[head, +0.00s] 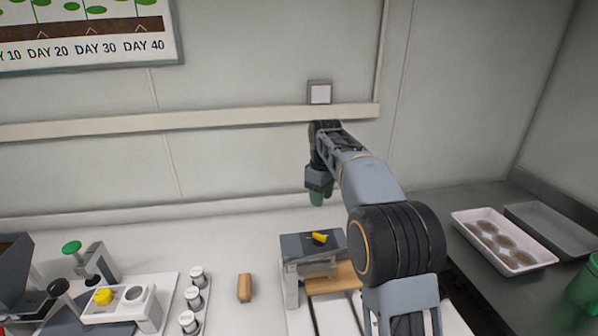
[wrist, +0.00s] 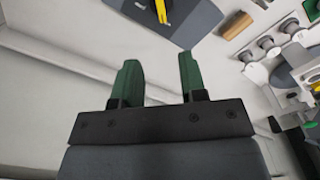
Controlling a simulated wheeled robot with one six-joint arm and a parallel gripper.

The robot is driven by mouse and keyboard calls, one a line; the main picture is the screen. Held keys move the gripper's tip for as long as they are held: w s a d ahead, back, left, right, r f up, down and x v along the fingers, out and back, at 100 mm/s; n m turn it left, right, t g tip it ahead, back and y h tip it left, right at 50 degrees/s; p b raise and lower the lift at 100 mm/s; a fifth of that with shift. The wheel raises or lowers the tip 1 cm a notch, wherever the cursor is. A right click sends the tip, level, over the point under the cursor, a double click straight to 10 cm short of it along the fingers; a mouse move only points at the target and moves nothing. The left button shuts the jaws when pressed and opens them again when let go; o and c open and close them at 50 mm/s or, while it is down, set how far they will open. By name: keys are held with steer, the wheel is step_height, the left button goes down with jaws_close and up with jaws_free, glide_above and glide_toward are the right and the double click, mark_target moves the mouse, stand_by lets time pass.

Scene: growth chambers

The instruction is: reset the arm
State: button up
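My arm reaches out over the right part of the white worktop in the head view. My gripper (head: 319,196) hangs at its end, pointing down near the back wall, above and behind a grey device with a yellow piece (head: 319,238) on top. In the wrist view, the two green fingers of my gripper (wrist: 160,80) stand apart with nothing between them. The grey top (wrist: 190,18) of the device and part of the yellow piece (wrist: 162,10) show beyond the fingertips.
A wooden block (head: 244,288) lies left of the device. Several capped jars (head: 193,298) stand in a row. A white holder (head: 118,306) with a yellow item is at left. A white tray (head: 503,240) sits on the right-hand counter beside a green container (head: 584,288). A wall box (head: 319,93) is behind my arm.

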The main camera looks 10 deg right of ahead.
steer(key=s+f+m+t, duration=0.2)
steer(key=s+m, duration=0.2)
steer(key=s, duration=0.9)
steer(key=s+f+m+t, duration=0.2)
steer(key=s+f+m, duration=0.1)
steer(key=s, duration=1)
steer(key=shift+s+f+m, duration=0.25)
steer(key=shift+s+m, duration=0.15)
steer(key=shift+m, duration=0.5)
steer(key=shift+a, duration=0.1)
